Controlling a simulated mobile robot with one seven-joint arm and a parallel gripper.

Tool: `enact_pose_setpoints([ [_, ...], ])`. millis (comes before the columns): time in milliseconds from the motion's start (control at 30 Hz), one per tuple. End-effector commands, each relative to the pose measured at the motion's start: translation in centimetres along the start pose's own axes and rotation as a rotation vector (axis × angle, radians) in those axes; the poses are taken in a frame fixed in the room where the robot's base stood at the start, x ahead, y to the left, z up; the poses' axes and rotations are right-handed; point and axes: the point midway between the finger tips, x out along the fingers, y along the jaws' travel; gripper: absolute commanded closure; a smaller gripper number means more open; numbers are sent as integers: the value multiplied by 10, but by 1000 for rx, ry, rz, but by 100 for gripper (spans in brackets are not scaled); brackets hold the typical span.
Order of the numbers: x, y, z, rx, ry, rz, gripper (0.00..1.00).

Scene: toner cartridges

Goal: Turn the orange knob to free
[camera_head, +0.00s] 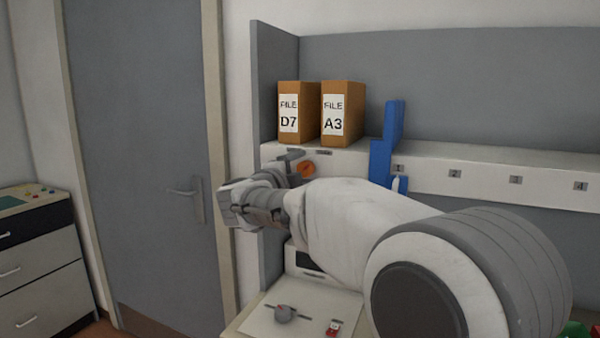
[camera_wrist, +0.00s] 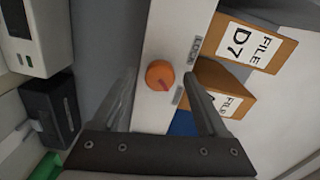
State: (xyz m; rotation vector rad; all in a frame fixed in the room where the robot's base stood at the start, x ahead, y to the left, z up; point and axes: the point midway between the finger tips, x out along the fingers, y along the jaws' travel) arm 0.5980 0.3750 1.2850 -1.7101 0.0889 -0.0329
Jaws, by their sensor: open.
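The orange knob (camera_wrist: 158,75) sits on the white front of the shelf. A darker red pointer line on it points to the lower right in the wrist view. It also shows in the head view (camera_head: 307,168), beside my gripper (camera_head: 294,166). A label reading LOCK (camera_wrist: 195,48) is up and right of the knob in the wrist view. A second small label (camera_wrist: 178,95) is lower right; its text is unreadable. My gripper (camera_wrist: 161,80) is open, one finger on each side of the knob in the wrist view. I cannot tell whether the fingers touch it.
Two orange file boxes, D7 (camera_head: 298,112) and A3 (camera_head: 342,113), stand on the shelf above the knob. A blue upright holder (camera_head: 388,150) is to the right. A dark device (camera_wrist: 52,108) is at the left of the wrist view. A grey door (camera_head: 140,150) is at left.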

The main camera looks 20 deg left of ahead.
Motion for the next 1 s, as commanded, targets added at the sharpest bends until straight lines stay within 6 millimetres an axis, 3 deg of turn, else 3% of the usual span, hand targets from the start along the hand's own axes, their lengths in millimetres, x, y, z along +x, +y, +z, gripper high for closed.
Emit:
enact_pose_setpoints([
  [167,-18,-1,1,1,-3,-1,24],
  [700,-143,0,1,0,-4,-1,24],
  [1000,-173,0,0,0,-2,0,24],
])
